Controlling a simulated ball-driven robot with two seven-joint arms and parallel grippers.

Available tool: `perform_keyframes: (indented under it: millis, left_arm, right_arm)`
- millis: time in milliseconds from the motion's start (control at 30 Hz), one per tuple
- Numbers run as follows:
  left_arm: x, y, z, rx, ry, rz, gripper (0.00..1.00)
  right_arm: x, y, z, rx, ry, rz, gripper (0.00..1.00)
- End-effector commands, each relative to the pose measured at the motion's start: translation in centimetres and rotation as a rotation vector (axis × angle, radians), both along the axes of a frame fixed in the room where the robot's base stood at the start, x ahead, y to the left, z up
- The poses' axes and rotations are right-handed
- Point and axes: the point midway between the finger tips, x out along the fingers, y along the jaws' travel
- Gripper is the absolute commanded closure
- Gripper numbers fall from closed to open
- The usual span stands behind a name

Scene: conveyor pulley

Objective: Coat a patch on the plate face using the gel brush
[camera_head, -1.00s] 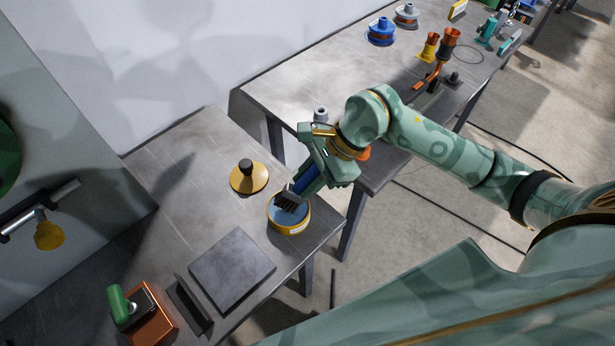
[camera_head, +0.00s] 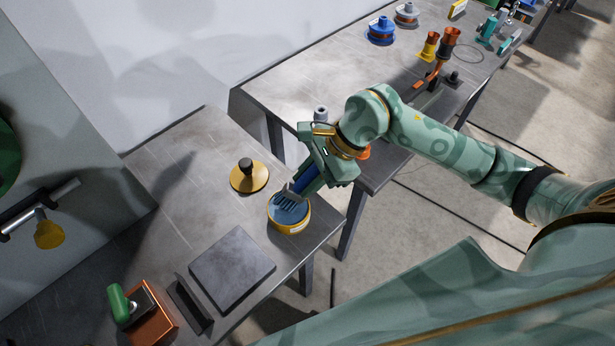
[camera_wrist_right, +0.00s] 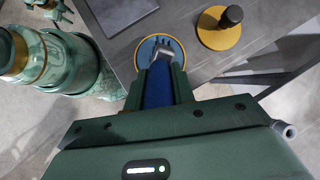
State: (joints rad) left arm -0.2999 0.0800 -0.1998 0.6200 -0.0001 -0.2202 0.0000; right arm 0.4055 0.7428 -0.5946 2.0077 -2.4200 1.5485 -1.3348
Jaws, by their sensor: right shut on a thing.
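My right gripper (camera_head: 313,172) is shut on the blue handle of the gel brush (camera_head: 300,182). The brush slants down to the left, its bristles over or in the blue gel of a round yellow-rimmed pot (camera_head: 292,228). The bristles look blue. In the right wrist view, the brush (camera_wrist_right: 158,88) lies between the fingers and its tip overlaps the pot (camera_wrist_right: 142,62); contact depth is hard to tell. The square dark grey plate (camera_head: 232,268) lies on the near table, left of and below the pot. My left gripper is not in view.
A yellow lid with a black knob (camera_head: 249,177) lies behind the pot. A dark angled bar (camera_head: 190,305) and an orange block with a green handle (camera_head: 147,317) stand left of the plate. A second table (camera_head: 330,80) holds spools and orange parts. A gap separates the tables.

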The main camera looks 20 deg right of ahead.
Motion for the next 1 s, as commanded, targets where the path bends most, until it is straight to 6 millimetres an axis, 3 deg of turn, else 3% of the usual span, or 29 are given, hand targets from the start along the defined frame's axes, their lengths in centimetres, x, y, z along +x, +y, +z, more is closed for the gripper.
perform_keyframes:
  millis: [733,1000]
  left_arm:
    - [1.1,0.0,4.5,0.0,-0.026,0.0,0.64]
    - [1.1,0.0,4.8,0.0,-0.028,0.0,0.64]
  right_arm:
    - [0.0,-0.1,6.5,-0.002,-0.001,-0.001,0.98]
    - [-0.1,0.0,6.9,0.0,0.002,0.0,0.98]
